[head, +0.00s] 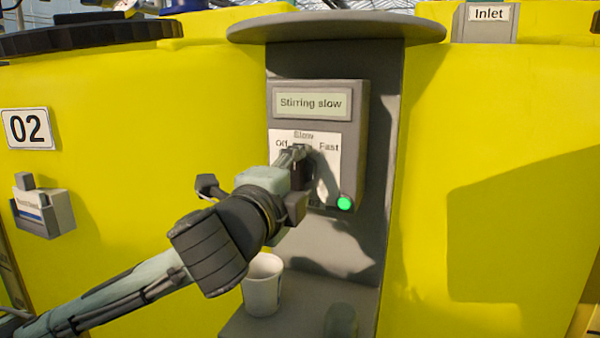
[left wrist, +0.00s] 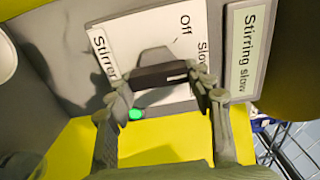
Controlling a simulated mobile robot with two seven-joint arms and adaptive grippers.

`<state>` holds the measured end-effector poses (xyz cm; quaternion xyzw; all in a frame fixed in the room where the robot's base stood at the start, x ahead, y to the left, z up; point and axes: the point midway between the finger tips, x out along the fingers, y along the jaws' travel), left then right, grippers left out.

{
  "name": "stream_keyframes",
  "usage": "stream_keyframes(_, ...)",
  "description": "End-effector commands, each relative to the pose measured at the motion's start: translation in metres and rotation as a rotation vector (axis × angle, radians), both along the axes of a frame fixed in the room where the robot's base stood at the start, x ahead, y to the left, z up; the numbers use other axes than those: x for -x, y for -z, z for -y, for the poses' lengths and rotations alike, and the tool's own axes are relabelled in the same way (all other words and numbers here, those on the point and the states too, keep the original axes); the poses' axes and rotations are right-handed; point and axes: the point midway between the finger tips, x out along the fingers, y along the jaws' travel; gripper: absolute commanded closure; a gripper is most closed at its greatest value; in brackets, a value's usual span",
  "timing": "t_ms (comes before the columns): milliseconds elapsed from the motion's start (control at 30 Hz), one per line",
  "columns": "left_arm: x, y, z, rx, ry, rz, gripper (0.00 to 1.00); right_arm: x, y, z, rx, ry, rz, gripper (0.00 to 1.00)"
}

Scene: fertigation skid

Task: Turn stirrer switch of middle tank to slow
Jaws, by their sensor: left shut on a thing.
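The grey stirrer control box (head: 360,120) hangs on a grey panel between yellow tank walls. Its display (head: 312,103) reads "Stirring slow". The white plate (head: 331,135) below carries the labels Off, Slow and Fast. My left gripper (head: 297,155) reaches in from the left to the switch and hides most of it. In the left wrist view the dark switch knob (left wrist: 158,77) lies between the fingertips of my left gripper (left wrist: 165,86), which is shut on it. The knob's white mark lies at its end towards the Slow label. My right gripper is not in view.
A green lamp (head: 344,203) is lit at the box's lower right corner. A white cup (head: 262,286) stands on the shelf below, close under my left arm. A "02" sign (head: 27,128) and a small grey box (head: 45,212) are on the left tank. A grey canopy (head: 335,27) overhangs the panel.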

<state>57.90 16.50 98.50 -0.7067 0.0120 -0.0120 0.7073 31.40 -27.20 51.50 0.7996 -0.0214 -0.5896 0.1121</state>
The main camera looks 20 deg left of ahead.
Motion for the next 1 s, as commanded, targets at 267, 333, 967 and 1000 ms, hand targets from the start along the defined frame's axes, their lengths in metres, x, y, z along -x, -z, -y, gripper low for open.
stream_keyframes(267,0.0,0.001,0.0,0.0,0.001,-0.001,0.43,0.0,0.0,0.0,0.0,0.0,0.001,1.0)
stream_keyframes(333,0.0,0.001,0.0,0.0,0.001,-0.001,0.35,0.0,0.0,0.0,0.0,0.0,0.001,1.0)
stream_keyframes(967,0.0,-0.037,0.001,0.003,0.002,0.01,0.27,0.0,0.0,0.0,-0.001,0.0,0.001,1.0)
stream_keyframes(1000,0.001,-0.047,0.0,0.004,0.001,0.014,0.27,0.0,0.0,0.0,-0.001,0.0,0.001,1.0)
